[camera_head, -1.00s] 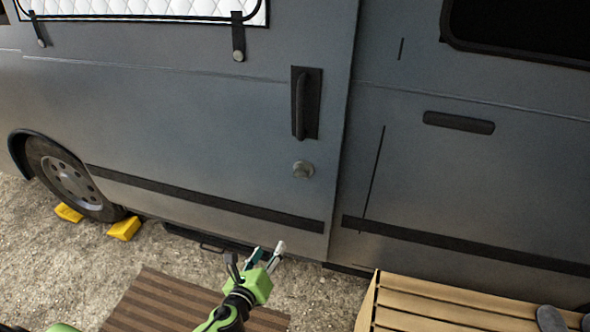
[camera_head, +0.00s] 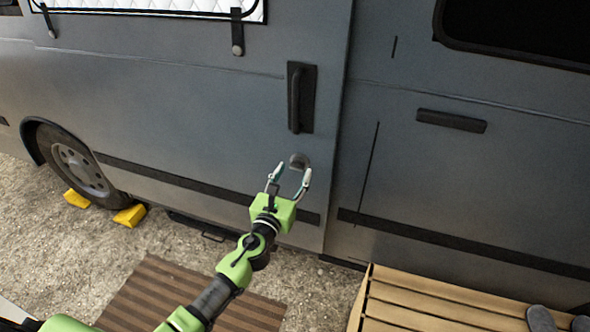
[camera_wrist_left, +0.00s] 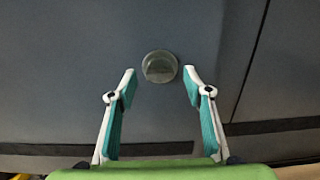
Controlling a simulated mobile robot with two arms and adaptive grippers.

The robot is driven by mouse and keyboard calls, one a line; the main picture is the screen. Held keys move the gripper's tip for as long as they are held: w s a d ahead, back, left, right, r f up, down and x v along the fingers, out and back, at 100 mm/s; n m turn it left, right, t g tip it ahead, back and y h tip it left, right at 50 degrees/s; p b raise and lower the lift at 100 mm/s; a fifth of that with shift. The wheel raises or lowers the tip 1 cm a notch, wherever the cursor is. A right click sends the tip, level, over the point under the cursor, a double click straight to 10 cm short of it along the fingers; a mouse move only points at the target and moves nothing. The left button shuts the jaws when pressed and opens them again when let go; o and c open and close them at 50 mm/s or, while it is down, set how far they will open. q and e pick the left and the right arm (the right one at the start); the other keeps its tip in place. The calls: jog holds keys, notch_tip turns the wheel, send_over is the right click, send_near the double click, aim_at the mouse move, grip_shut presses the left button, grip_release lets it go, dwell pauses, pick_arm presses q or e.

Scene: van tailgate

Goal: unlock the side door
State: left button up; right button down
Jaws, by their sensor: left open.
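The grey side door (camera_head: 220,120) of the van is closed, with a black upright handle (camera_head: 294,98) near its right edge. A round lock knob (camera_head: 299,160) sits on the door below the handle. My left gripper (camera_head: 289,177) is open just below and in front of the knob, and its fingertips overlap the knob's lower edge in the head view. In the left wrist view the knob (camera_wrist_left: 159,67) lies beyond and between the open fingertips (camera_wrist_left: 158,74), with nothing held. Whether the fingers touch the knob cannot be told. My right gripper is not in view.
A brown striped mat (camera_head: 165,291) lies on the gravel below the door. A slatted wooden crate or bench (camera_head: 430,310) stands at the lower right, with grey shoes on it. Yellow wheel chocks (camera_head: 130,215) sit by the wheel. A flush black handle (camera_head: 451,121) is on the panel to the right.

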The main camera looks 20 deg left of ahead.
aim_at(298, 166)
pick_arm(q)
jog(key=shift+w, duration=1.05)
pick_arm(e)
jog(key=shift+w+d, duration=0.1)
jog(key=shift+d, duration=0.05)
pick_arm(q)
jog(key=c, duration=1.1)
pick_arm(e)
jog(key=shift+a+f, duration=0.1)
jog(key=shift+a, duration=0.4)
